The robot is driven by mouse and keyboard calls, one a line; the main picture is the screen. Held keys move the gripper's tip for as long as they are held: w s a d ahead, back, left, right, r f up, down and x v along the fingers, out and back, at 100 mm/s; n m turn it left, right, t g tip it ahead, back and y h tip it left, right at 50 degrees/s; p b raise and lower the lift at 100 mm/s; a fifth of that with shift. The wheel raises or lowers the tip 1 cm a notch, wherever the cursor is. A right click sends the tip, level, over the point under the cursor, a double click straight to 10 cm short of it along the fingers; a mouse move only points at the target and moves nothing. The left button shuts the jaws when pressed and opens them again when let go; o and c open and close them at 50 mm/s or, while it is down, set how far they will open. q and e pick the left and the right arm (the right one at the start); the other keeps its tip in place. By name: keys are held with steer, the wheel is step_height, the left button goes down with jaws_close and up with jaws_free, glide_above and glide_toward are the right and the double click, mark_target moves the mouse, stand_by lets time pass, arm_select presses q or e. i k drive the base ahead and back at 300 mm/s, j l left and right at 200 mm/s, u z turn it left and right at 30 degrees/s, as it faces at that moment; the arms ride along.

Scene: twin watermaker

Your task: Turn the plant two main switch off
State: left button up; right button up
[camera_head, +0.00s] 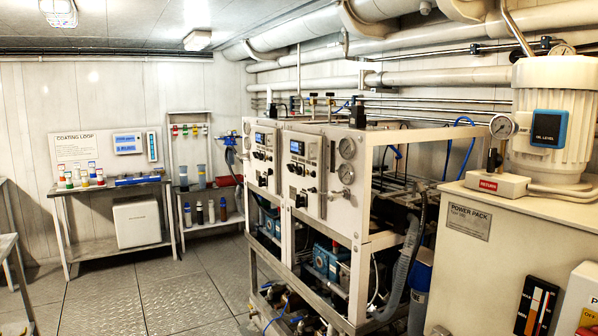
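The twin watermaker stands in the middle of the view as a metal frame with two white control panels side by side. The nearer panel (312,196) has a small blue display, several dark knobs or switches and two round gauges at its right. The farther panel (263,178) also has a blue display and dark controls. Plant numbers and the main switches' labels and positions are too small to read, so I cannot tell which panel is plant two. Neither of my grippers is in view.
A large power pack cabinet (500,245) with a white motor (553,115) stands close at the right. A bench (115,183) with bottles and a shelf rack (207,190) stand along the far wall. Open floor (165,295) lies left of the watermaker. Pipes run overhead.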

mark_target(298, 199)
steer(key=z, duration=0.35)
steer(key=i+j+z, duration=0.15)
steer(key=z, duration=0.2)
steer(key=i+j+z, duration=0.1)
steer(key=j+z, duration=1.1)
steer(key=j, duration=2.9)
